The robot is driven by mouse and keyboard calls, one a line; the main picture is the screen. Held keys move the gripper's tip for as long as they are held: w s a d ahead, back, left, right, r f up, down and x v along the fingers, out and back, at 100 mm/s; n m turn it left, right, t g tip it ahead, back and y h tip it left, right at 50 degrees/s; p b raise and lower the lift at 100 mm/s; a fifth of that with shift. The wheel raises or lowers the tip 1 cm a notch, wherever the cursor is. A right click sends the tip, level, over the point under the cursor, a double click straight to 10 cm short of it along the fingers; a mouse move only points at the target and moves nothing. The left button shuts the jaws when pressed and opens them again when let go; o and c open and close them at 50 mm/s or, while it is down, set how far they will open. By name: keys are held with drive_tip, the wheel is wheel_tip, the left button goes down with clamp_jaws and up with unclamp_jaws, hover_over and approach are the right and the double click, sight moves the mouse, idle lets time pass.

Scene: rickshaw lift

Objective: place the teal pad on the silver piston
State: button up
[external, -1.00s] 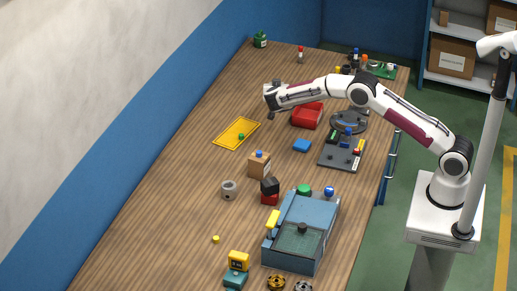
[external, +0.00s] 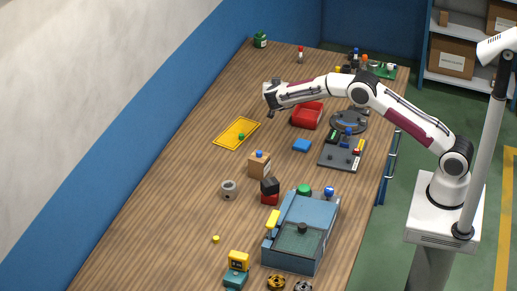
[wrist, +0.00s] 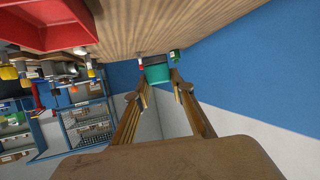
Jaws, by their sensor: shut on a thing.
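My gripper (external: 268,98) is at the end of the raised arm, above the far middle of the table. In the wrist view its fingers (wrist: 160,86) are shut on the teal pad (wrist: 157,73), which shows as a small teal block at the fingertips. The pad cannot be made out in the external view. A grey hollow cylinder (external: 229,190) stands on the table, nearer the camera than my gripper. I cannot tell for sure whether it is the silver piston.
A yellow tray (external: 220,139) and a red bin (external: 297,121) lie near my gripper. The table's left side is mostly clear, beside a blue wall.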

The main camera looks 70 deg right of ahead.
drive_tip(key=w+a+r+n+t+y, duration=0.35)
drive_tip(key=w+a+r, duration=0.2)
drive_tip(key=a, duration=0.45)
drive_tip(key=w+a+r+n+t+y, duration=0.3)
drive_tip(key=w+a+r+n+t, duration=0.15)
drive_tip(key=a+r, duration=0.4)
drive_tip(key=n+y, duration=1.1)
drive_tip(key=y, duration=0.1)
hover_over(235, 185)
wheel_tip(235, 185, down, 9)
drive_tip(key=shift+f, duration=3.15)
drive_tip(key=shift+d, duration=0.1)
drive_tip(key=shift+f, duration=1.85)
